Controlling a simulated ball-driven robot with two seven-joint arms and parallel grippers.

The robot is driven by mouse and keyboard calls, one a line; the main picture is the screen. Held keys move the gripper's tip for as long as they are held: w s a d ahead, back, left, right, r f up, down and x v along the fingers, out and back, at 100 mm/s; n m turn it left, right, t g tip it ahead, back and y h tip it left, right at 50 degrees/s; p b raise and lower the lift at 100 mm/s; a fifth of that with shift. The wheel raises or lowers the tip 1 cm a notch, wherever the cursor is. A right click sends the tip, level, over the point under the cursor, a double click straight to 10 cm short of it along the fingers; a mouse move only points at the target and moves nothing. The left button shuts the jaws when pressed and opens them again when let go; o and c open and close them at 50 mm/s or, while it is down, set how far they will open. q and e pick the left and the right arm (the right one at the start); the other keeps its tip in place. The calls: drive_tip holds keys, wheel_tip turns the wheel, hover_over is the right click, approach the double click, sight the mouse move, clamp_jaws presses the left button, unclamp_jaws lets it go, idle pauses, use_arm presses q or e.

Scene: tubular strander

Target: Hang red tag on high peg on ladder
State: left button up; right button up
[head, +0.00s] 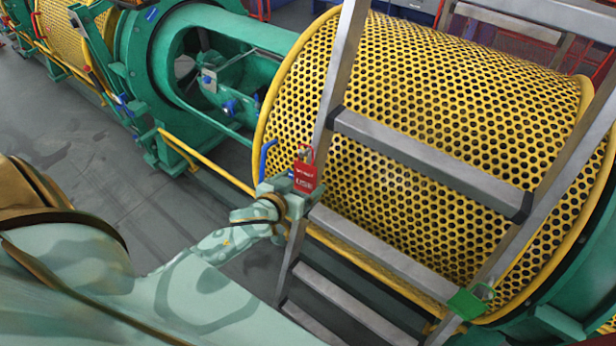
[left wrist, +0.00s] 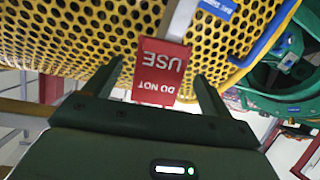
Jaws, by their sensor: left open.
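The red tag (head: 305,177), with white lettering, is at the ladder's left rail in the head view, with a small red loop above it. In the left wrist view the red tag (left wrist: 160,68) reads "DO NOT USE" upside down, between the fingers' line and in front of the palm. My left gripper (head: 296,186) is open at the tag; its two fingers stand apart on either side of it. I cannot tell whether they touch it. The grey metal ladder (head: 344,75) leans before the yellow drum. The peg behind the tag is hidden. My right gripper is out of view.
A green tag (head: 468,303) hangs on the ladder's right rail. The yellow perforated drum guard (head: 430,90) stands close behind the ladder. A blue bar (head: 267,158) stands just left of the red tag. Green machinery (head: 230,30) and open grey floor (head: 70,120) lie to the left.

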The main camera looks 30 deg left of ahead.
sight(306, 174)
use_arm(q)
drive_tip(key=x, duration=0.4)
drive_tip(key=shift+w+f, duration=0.2)
drive_tip(key=shift+w, duration=0.1)
drive_tip(key=c, duration=1)
drive_tip(key=shift+r+p, duration=1.2)
drive_tip(key=shift+r, duration=0.2)
drive_tip(key=shift+c, duration=0.2)
drive_tip(key=shift+s+f, duration=0.1)
drive_tip(key=shift+s, duration=0.05)
